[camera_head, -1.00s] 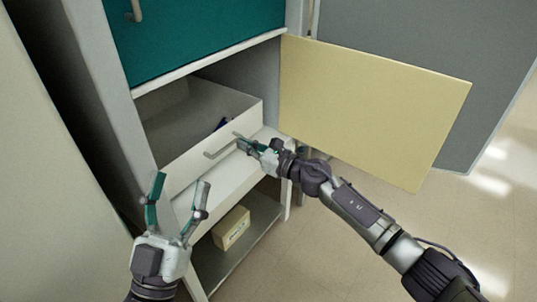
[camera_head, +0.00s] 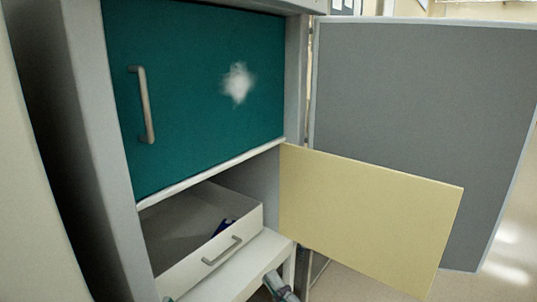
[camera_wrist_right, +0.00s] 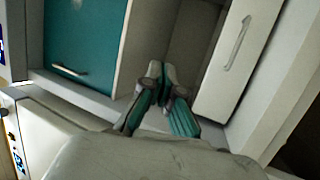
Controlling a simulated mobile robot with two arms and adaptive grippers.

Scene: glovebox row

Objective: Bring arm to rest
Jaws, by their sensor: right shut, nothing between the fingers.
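My right gripper (camera_wrist_right: 160,72) shows in the right wrist view with its teal-padded fingers shut and nothing between them. In the head view only part of my right gripper (camera_head: 275,282) shows at the bottom edge, just below and right of the open drawer. The white drawer (camera_head: 212,262) is pulled out, and its bar handle (camera_head: 222,251) is free of the gripper. In the right wrist view a pale front with a handle (camera_wrist_right: 238,43) lies to the right of the fingers, apart from them. Of my left gripper, at most a tiny tip shows at the head view's bottom edge.
A closed teal front (camera_head: 195,100) with a vertical handle is above the drawer. A cream door (camera_head: 365,215) stands open to the right, near my right arm. A grey panel (camera_head: 420,130) stands behind it. A dark blue item (camera_head: 224,226) lies in the drawer.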

